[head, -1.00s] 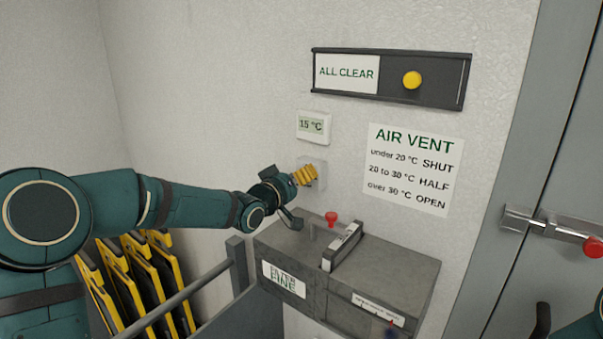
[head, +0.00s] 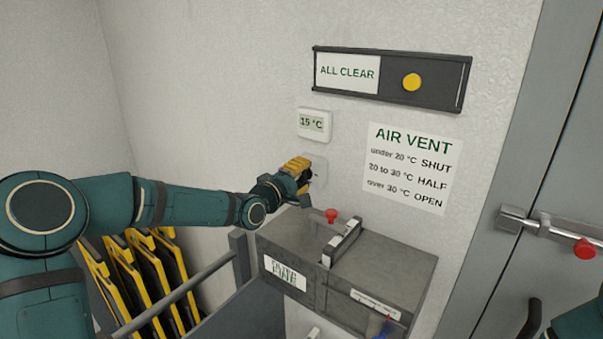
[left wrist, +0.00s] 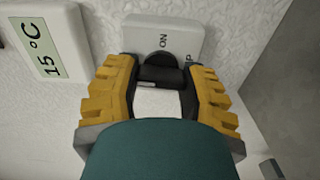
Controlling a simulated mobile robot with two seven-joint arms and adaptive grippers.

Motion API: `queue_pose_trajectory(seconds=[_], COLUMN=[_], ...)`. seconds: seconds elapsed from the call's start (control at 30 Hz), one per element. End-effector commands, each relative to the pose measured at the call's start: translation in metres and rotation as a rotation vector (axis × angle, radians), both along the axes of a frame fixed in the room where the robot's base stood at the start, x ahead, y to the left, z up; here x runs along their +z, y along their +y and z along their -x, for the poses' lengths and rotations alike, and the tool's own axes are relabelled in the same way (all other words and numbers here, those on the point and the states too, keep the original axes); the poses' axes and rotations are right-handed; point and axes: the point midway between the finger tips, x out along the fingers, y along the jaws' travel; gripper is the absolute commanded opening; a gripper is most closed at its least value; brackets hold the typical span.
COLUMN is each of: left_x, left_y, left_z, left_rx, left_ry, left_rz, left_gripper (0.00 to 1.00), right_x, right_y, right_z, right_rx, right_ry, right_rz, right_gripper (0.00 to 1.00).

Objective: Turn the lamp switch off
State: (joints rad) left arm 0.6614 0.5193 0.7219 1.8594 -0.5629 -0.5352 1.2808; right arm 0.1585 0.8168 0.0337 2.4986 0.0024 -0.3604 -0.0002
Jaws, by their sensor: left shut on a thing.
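The lamp switch is a pale wall plate (left wrist: 178,34) with a dark round knob (left wrist: 160,74). Its visible lettering reads ON, with a partly hidden word ending in P. In the head view the plate (head: 319,168) is mostly covered by my gripper, below the thermometer. My left gripper (head: 303,178) is at the plate, shut on the knob. In the left wrist view its yellow fingers (left wrist: 160,88) stand either side of the knob. The knob's exact setting is hard to tell. My right gripper is out of view.
A thermometer reading 15 °C (head: 313,124) is above the switch. A grey filter box (head: 375,262) with a red knob (head: 331,215) juts out below. An air vent sign (head: 408,168) hangs right. A railing (head: 190,290) and yellow-edged plates (head: 128,275) are lower left.

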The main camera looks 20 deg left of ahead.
Motion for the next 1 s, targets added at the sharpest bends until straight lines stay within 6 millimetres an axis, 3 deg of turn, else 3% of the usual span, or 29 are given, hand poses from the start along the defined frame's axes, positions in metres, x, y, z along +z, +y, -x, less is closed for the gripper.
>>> queue_pose_trajectory(seconds=[0.73, 0.77, 0.83, 1.0], left_x=[0.0010, 0.0010, 0.0009, 0.0003], left_y=[-0.0003, -0.0003, -0.0003, -0.0002], left_z=[-0.0003, -0.0003, -0.0002, -0.0001], left_rx=[0.000, 0.000, 0.000, 0.000], left_ry=[0.027, 0.027, 0.027, 0.028], left_rz=[0.083, 0.083, 0.083, 0.081], left_gripper=[0.07, 0.53, 0.76, 0.76], right_x=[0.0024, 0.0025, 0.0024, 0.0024], right_y=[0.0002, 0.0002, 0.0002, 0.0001], right_z=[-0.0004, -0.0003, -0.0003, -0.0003], right_rx=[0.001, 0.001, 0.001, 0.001], right_ry=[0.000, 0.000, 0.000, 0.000], right_rz=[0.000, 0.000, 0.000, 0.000], right_gripper=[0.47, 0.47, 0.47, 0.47])
